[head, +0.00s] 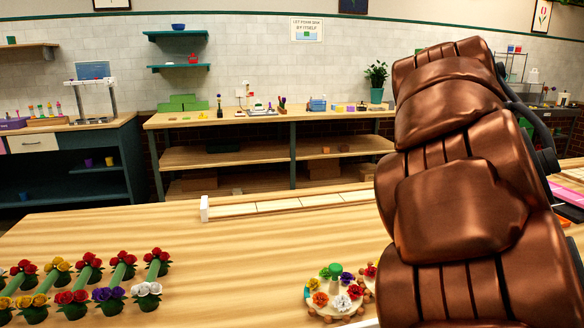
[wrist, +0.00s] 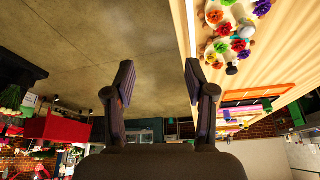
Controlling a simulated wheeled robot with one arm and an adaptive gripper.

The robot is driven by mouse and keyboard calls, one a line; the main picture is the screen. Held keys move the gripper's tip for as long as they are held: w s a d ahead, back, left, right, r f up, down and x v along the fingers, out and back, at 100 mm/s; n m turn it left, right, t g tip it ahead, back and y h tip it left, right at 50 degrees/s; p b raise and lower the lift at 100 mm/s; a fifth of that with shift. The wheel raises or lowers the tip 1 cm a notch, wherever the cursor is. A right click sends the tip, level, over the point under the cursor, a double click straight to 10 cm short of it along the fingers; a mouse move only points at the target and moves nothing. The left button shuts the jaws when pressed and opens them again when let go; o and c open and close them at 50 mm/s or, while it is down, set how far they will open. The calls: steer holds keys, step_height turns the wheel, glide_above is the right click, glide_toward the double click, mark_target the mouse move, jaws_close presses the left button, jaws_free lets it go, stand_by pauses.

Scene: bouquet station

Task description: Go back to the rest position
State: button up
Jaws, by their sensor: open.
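My gripper (wrist: 158,85) shows in the wrist view with its two dark fingers spread apart and nothing between them. Past the fingers lies bare floor, with the wooden table's edge to their right. In the head view my copper-coloured arm fills the right side, and the gripper itself is not seen there.
The table's middle is clear.

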steer(key=s+a+f+n+g+y, duration=0.2)
steer(key=s+a+f+n, duration=0.4)
steer(key=s+f+n, duration=0.45)
steer(key=s+a+f+n+g+y, duration=0.15)
steer(key=s+a+f+n, duration=0.55)
steer(key=s+f, duration=0.7)
step_height(320, 180, up, 17)
steer(key=w+t+p, duration=0.1)
steer(key=p, duration=1.4)
steer(key=shift+w+d+f+t+y, duration=0.2)
steer(key=shift+w+d+t+y, duration=0.15)
steer(key=shift+y, duration=0.1)
steer(key=shift+c, duration=0.3)
